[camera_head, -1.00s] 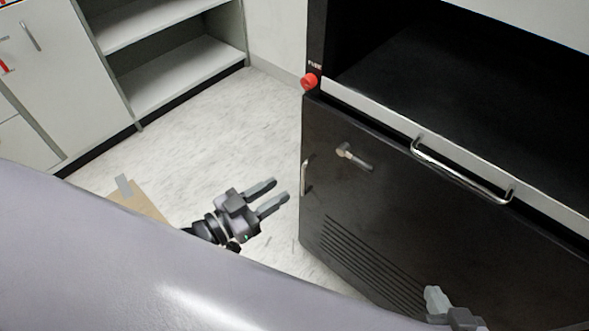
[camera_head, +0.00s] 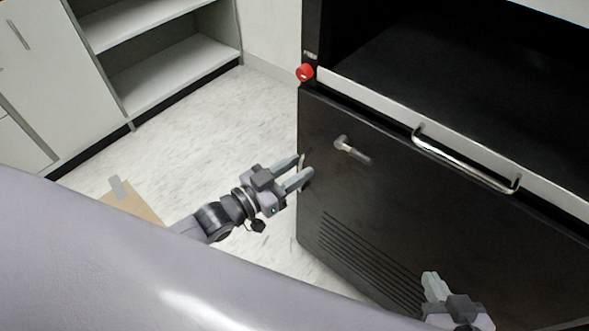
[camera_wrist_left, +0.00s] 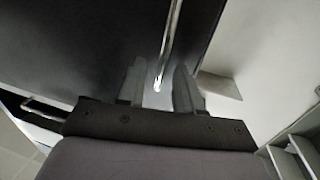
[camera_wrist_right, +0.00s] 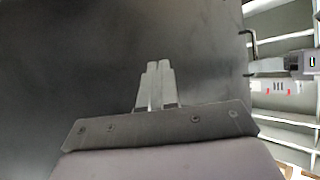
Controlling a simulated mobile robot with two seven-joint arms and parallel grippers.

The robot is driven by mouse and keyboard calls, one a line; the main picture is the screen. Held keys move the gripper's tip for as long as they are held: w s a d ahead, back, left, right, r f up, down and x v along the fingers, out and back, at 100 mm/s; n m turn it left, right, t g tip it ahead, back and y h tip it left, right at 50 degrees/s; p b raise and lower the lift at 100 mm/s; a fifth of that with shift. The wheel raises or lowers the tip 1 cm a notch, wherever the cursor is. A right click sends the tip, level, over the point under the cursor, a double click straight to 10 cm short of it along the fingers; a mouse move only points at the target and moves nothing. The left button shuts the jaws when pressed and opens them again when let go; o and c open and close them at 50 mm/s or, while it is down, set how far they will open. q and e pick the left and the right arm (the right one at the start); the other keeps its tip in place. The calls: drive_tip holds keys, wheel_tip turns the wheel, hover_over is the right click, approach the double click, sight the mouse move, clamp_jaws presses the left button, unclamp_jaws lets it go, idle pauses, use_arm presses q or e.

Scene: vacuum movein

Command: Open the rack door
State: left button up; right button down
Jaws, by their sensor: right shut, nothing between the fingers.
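The black rack door (camera_head: 400,205) fills the lower right of the head view and appears closed. A thin vertical metal handle (camera_head: 303,160) is on its left side; it shows as a bright bar in the left wrist view (camera_wrist_left: 170,45). My right gripper (camera_head: 433,285) is shut and empty in front of the door's lower part. The right wrist view also shows the handle (camera_wrist_right: 251,45) beside my left gripper.
Above are a horizontal bar handle (camera_head: 465,165), a red button (camera_head: 305,72) and an open dark compartment. Clear floor (camera_head: 190,130) lies left of the rack, with a cardboard piece (camera_head: 130,207) and shelves (camera_head: 165,75) beyond.

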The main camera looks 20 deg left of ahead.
use_arm(q)
clamp_jaws()
idle(1.4)
